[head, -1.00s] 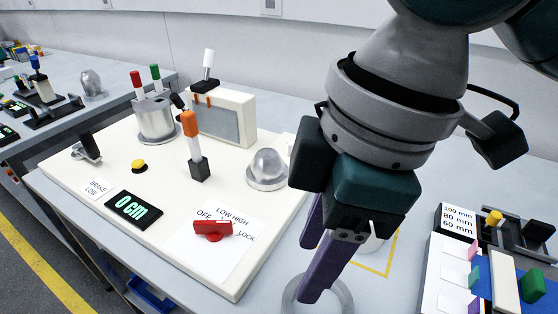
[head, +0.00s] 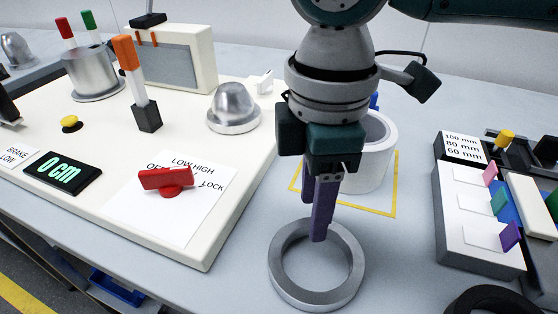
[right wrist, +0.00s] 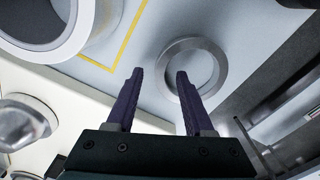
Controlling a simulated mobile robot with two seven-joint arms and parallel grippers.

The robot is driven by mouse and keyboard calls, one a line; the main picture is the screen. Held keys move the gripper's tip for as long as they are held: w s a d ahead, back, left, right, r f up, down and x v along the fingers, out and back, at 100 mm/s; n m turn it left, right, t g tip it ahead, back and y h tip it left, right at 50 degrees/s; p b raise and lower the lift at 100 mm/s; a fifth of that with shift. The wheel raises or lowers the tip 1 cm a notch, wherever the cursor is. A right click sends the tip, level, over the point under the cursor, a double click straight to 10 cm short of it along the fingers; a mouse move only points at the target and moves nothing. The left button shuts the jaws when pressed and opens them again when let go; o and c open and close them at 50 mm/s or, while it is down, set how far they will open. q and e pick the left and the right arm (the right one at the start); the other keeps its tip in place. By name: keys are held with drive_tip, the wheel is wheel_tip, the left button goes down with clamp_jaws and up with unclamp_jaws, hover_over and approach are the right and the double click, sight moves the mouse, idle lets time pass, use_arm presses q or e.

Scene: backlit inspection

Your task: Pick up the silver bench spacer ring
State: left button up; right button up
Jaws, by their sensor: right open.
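The silver bench spacer ring (head: 318,301) lies flat on the light bench in front of the white panel's right side. Its open centre shows bare bench. My right gripper (head: 314,222) points down at the ring's far side, and one purple finger overlaps its far rim in the head view. In the right wrist view the jaws (right wrist: 160,72) are open and empty. The ring (right wrist: 222,66) appears beyond the right finger, which covers part of its rim. I cannot tell whether the finger touches it. My left gripper is not in view.
A white hollow cylinder (head: 382,178) stands behind the gripper inside a yellow outline (head: 394,200). The white panel (head: 205,258) with a red knob (head: 166,180) is at left. A labelled rack (head: 450,222) is at right. A black ring (head: 490,300) lies at bottom right.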

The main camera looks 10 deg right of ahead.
wheel_tip(320, 180, down, 2)
drive_tip(key=shift+f, duration=0.15)
clamp_jaws()
idle(0.3)
idle(1.1)
